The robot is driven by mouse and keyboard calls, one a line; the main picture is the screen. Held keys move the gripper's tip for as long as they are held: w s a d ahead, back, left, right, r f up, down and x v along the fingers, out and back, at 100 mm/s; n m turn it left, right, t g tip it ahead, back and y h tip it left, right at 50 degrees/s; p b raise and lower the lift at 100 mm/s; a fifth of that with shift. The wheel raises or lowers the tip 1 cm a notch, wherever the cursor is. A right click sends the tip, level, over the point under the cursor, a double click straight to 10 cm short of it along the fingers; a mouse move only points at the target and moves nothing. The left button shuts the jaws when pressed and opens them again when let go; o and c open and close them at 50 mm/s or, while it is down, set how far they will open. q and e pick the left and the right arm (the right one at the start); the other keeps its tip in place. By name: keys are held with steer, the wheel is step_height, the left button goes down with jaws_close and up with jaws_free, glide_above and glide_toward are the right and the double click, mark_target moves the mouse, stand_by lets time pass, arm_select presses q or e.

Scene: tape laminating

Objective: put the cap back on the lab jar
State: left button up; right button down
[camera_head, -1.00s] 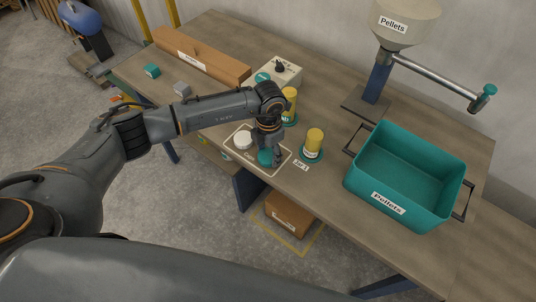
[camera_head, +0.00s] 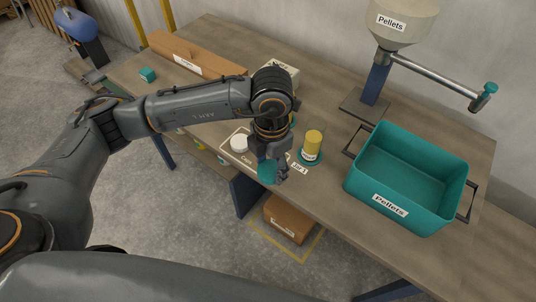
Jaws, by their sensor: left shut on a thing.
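My left gripper (camera_head: 273,172) is shut on a teal cap (camera_head: 266,171) and holds it low over the front of the caps mat (camera_head: 227,146), near the table's front edge. A white cap (camera_head: 239,143) lies on the mat, left of the gripper. The jar with yellow contents (camera_head: 313,143) stands open and upright on a teal round base, right of the gripper and apart from it, by a "Jar 1" label (camera_head: 299,168). My wrist mostly hides a second jar behind it. My right gripper is out of view.
A teal pellets bin (camera_head: 407,180) with side handles stands right of the jar. Behind it is a pellet hopper (camera_head: 403,20) on a post with a metal arm. A long brown box (camera_head: 190,55) and a small teal block (camera_head: 147,75) are at the back left.

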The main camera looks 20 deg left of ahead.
mark_target(261, 169)
arm_select(q)
steer(key=shift+s+d+r, duration=0.2)
steer(key=shift+s+r, duration=0.05)
steer(key=shift+s, duration=0.25)
steer(key=shift+s+d+r, duration=0.25)
steer(key=shift+s, duration=0.3)
steer(key=shift+s+d+r, duration=0.2)
steer(key=shift+s+r, duration=0.05)
steer(key=shift+s, duration=0.25)
steer(key=m, duration=0.1)
steer(key=a+m, duration=0.1)
steer(key=m, duration=0.1)
steer(key=shift+a+r, duration=0.1)
steer(key=shift+r, duration=0.1)
steer(key=m, duration=0.1)
steer(key=a+m, duration=0.1)
steer(key=m, duration=0.2)
steer(key=shift+a+r, duration=0.25)
steer(key=a+r+m, duration=0.1)
steer(key=a+m, duration=0.2)
steer(key=m, duration=0.8)
steer(key=s+a+r+m, duration=0.1)
steer(key=a+m, duration=0.3)
steer(key=m, duration=0.7)
steer(key=shift+s+r, duration=0.25)
steer(key=shift+r, duration=0.15)
